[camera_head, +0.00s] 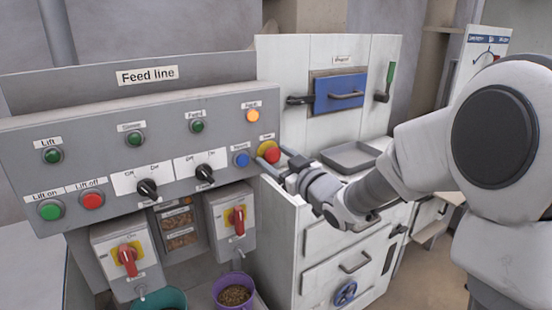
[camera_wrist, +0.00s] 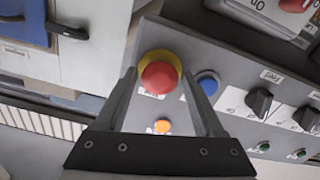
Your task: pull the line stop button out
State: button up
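The line stop button is a red mushroom head on a yellow collar (camera_head: 266,148), at the right end of the grey Feed line panel. In the wrist view the red head (camera_wrist: 160,78) sits between my two fingers, with the yellow collar behind it. My gripper (camera_head: 275,158) is open, with its fingertips close to the button, one on each side. Gaps show between the head and both fingers in the wrist view (camera_wrist: 158,74). I cannot tell whether the tips reach past the head. The button's small label is partly hidden.
A blue button (camera_head: 241,159) and an orange lamp (camera_head: 253,116) are close to the stop button. Black selector knobs (camera_head: 205,173) and green and red buttons lie further left. A white cabinet with a grey tray (camera_head: 352,155) stands right of the panel.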

grip_shut()
jog(key=shift+s+d+f+b, duration=0.1)
jog(key=shift+s+d+b, duration=0.2)
jog(key=shift+s+b, duration=0.2)
jog(key=shift+c, duration=0.7)
grip_release()
jog(key=o, duration=0.5)
jog(key=shift+c, duration=0.2)
jog(key=shift+s+d, duration=0.1)
jog(key=shift+s, duration=0.05)
